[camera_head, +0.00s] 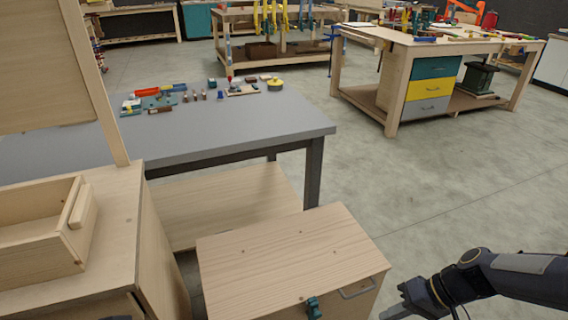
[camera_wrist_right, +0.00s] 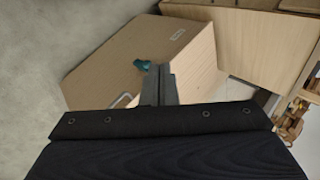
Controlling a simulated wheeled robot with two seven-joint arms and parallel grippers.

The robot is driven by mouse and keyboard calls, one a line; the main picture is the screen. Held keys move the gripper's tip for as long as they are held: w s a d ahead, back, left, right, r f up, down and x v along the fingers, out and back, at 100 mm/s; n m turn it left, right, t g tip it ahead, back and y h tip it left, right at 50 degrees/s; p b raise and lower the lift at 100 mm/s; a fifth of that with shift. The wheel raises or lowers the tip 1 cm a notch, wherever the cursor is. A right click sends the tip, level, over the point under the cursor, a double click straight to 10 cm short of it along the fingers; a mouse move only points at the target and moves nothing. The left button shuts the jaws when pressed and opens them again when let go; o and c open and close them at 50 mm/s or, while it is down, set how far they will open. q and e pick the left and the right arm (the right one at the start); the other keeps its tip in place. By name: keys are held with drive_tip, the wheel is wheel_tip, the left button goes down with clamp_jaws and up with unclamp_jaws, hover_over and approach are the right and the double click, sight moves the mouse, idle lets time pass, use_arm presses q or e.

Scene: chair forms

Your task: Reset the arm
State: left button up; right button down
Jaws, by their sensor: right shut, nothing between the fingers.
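My right arm enters the head view from the lower right, and my right gripper (camera_head: 392,312) is at the bottom edge, partly cut off. In the right wrist view the right gripper (camera_wrist_right: 159,84) has its two dark fingers together, with nothing between them. Beyond the fingers is a light wooden box (camera_head: 290,255) with a grey handle (camera_head: 358,289) and a teal clamp-like piece (camera_head: 313,307); the box also shows in the wrist view (camera_wrist_right: 130,50). The gripper is to the right of the box in the head view. My left gripper does not show.
A grey table (camera_head: 240,130) holds small tools and blocks. A wooden cabinet (camera_head: 115,220) with an open drawer box (camera_head: 35,228) stands at the left. A workbench (camera_head: 395,75) with coloured drawers stands farther back. The concrete floor (camera_head: 440,180) at the right is clear.

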drive_tip(key=s+a+r+m+t+h, duration=0.1)
drive_tip(key=s+r+t+h, duration=0.15)
drive_tip(key=s+r, duration=0.3)
drive_tip(key=s+a+r+t+h, duration=0.2)
drive_tip(key=s+r+t, duration=0.1)
drive_tip(key=s+r, duration=0.25)
wheel_tip(320, 180, up, 14)
drive_tip(key=p, duration=1.3)
drive_tip(key=shift+d, duration=0.15)
drive_tip(key=shift+w, duration=0.1)
